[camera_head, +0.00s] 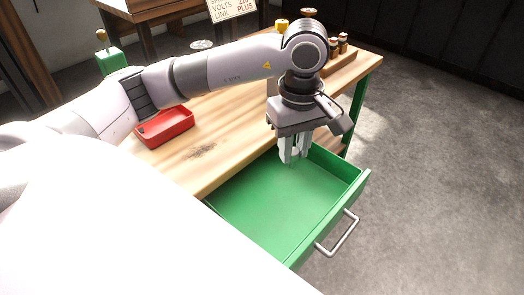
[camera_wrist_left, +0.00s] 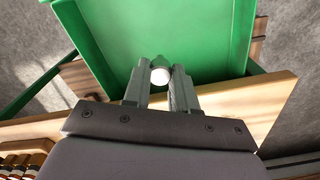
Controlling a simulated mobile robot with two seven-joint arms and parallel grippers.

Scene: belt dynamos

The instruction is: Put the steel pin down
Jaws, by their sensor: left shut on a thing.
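My left gripper (camera_head: 293,156) hangs over the open green drawer (camera_head: 265,215), near its back side by the bench edge. In the left wrist view my left gripper (camera_wrist_left: 160,88) is shut on the steel pin (camera_wrist_left: 161,72), whose pale round end shows between the fingertips. The rest of the pin is hidden by the fingers. The drawer also shows below it in the wrist view (camera_wrist_left: 200,35), and its visible floor is empty. I cannot tell how far the pin is above the drawer floor. My right gripper is not in view.
The wooden bench top (camera_head: 190,160) lies behind the drawer, with a red tray (camera_head: 165,126) on its left part. A green block with a knob (camera_head: 111,60) and small brown-topped items (camera_head: 338,44) stand farther back. The drawer's metal handle (camera_head: 338,234) sticks out at the front.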

